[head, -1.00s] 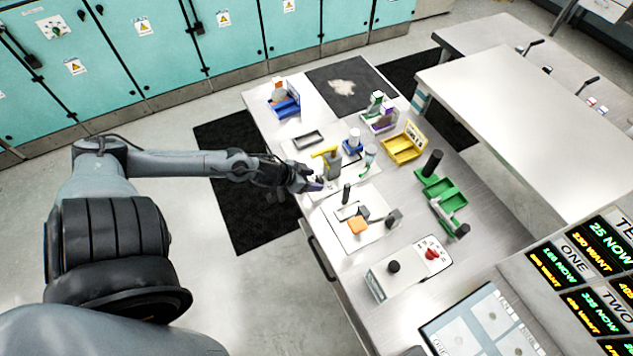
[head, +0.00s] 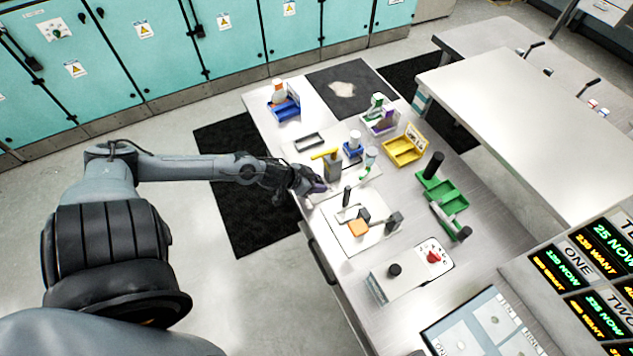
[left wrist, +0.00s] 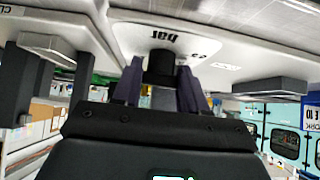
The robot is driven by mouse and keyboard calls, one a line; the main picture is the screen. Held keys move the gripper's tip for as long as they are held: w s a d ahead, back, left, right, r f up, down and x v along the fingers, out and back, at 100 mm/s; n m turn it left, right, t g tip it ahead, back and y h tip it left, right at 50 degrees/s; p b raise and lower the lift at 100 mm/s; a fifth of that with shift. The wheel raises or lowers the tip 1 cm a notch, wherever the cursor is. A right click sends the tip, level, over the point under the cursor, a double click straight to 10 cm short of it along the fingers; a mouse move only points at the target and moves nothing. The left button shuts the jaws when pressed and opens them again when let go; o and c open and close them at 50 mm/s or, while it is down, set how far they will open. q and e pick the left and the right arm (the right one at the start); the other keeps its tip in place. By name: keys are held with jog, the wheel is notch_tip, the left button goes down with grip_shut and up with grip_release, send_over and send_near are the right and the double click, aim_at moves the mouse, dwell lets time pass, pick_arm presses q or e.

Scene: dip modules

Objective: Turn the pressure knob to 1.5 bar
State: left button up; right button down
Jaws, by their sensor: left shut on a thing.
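In the left wrist view the black pressure knob (left wrist: 160,62) stands out from a pale panel (left wrist: 205,47) with an upside-down "bar" label and small scale figures, too small to read in full. The two dark purple fingers of my left gripper (left wrist: 160,92) are closed on the knob, one on each side. The knob's pointer cannot be made out. In the head view my left gripper (head: 318,190) is at the near left edge of the bench, beside the yellow-handled grey fixture (head: 331,166). The knob is hidden there behind the gripper. My right gripper is out of view.
A blue bin (head: 286,109), yellow bin (head: 403,150) and green trays (head: 454,202) stand farther across the bench (head: 480,240).

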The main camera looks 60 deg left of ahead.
pick_arm(q)
jog(key=shift+r+p, duration=0.25)
jog(key=shift+p, duration=0.25)
jog(key=m+h+p, duration=0.1)
jog(key=m+p, duration=0.1)
jog(key=p, duration=0.2)
jog(key=shift+a+r, duration=0.1)
jog(key=shift+a, duration=0.05)
jog(key=shift+w+f+m+h+b, duration=0.15)
jog(key=shift+f+m+h+b, duration=0.2)
jog(key=shift+m+h, duration=0.3)
jog(key=shift+a+m+g+h, duration=0.1)
jog(key=shift+m+g+h, duration=0.3)
jog(key=shift+m+h, duration=0.2)
jog(key=o, duration=0.9)
jog(key=shift+s, duration=0.2)
jog(key=shift+c, duration=0.2)
jog(key=shift+w, duration=0.1)
